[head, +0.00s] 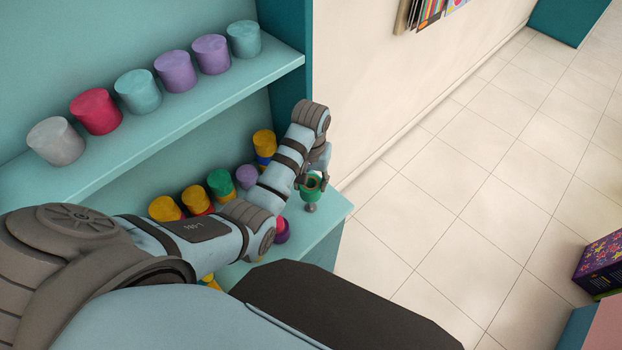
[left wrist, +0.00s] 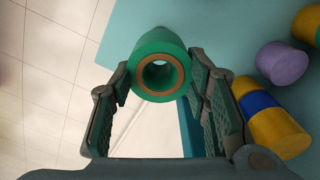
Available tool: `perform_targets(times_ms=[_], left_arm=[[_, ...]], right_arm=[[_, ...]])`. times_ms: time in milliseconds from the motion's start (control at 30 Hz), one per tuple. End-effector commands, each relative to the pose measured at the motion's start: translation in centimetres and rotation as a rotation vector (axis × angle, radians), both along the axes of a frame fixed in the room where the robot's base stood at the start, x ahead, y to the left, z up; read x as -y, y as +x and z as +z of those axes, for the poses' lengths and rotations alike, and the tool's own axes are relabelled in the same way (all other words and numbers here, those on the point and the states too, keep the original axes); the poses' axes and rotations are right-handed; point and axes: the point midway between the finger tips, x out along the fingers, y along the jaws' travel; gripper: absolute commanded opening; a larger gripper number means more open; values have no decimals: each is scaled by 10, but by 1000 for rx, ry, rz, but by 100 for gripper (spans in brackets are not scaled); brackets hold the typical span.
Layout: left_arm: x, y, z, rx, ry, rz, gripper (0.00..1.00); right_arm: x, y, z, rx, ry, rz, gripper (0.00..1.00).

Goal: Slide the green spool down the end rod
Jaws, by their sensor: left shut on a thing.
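The green spool (head: 312,197) is at the front right corner of the lower shelf in the head view. My left gripper (head: 313,183) is shut on it, with one finger on each side. In the left wrist view the green spool (left wrist: 158,41) shows end-on, with a brown core ring around a hole, between the fingers of my left gripper (left wrist: 160,76). A short grey metal piece (head: 310,208), perhaps the end rod, shows just below the spool. I cannot tell whether it passes into the hole. My right gripper is not in view.
Several yellow, green, purple and other spools stand on the lower shelf (head: 325,221), including a yellow-and-blue stack (left wrist: 268,117) near my left gripper. The upper shelf (head: 215,98) holds a row of coloured spools. Open tiled floor (head: 440,210) lies to the right.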

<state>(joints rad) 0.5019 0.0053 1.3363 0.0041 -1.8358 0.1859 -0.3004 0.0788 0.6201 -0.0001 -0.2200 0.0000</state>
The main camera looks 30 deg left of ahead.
Motion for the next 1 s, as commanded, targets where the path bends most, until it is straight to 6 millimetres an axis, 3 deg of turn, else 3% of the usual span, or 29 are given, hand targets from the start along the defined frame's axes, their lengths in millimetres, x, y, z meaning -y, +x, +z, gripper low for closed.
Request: perform_targets(times_ms=[1000], left_arm=[[0,0,-26,0,0,0,12]], right_arm=[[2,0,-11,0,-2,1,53]])
